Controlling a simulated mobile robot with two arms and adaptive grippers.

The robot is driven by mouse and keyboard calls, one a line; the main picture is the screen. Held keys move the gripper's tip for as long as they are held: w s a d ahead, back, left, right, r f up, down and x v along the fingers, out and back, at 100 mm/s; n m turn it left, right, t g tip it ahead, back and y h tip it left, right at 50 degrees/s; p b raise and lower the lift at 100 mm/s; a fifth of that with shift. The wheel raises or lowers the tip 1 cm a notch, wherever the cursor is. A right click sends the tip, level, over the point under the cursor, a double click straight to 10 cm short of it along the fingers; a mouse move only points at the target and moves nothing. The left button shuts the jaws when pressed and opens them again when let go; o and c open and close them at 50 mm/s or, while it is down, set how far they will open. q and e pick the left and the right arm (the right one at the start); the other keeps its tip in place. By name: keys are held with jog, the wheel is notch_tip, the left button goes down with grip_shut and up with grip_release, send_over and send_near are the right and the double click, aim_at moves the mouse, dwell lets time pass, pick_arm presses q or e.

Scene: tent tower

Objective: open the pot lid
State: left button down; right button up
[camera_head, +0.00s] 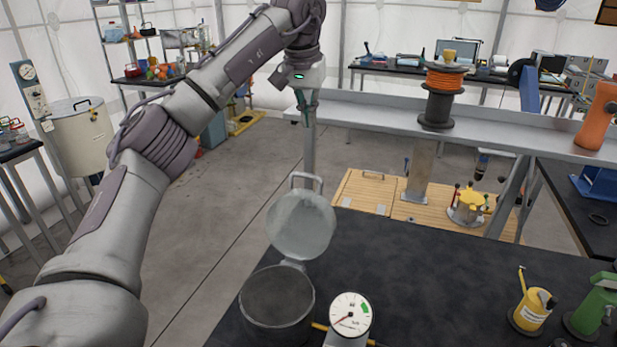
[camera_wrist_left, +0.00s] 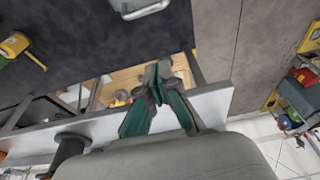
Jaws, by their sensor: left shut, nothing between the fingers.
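The pot (camera_head: 277,306) stands on the dark table near its left edge. Its lid (camera_head: 302,224) is swung up on the hinge and stands tilted open behind the pot, with the handle (camera_head: 306,182) at its top. The handle also shows at the top edge of the left wrist view (camera_wrist_left: 146,9). My left gripper (camera_head: 307,120) is above and behind the lid, apart from it and near the grey beam. In the left wrist view its green-sided fingers (camera_wrist_left: 160,72) are shut with nothing between them. My right gripper is out of view.
A pressure gauge (camera_head: 351,314) stands right of the pot. A yellow oil can (camera_head: 532,310) and a green device (camera_head: 597,306) are at the table's right. A grey beam (camera_head: 390,115) carrying an orange spool (camera_head: 444,95) crosses behind. The table's middle is clear.

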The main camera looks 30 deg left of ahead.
pick_arm(q)
jog(key=f, duration=0.3)
jog(key=s+f+p, duration=0.1)
jog(key=f, duration=0.6)
jog(key=shift+s+d+f+p, duration=0.15)
jog(key=shift+s+f+p, duration=0.05)
jog(key=shift+f+p, duration=0.2)
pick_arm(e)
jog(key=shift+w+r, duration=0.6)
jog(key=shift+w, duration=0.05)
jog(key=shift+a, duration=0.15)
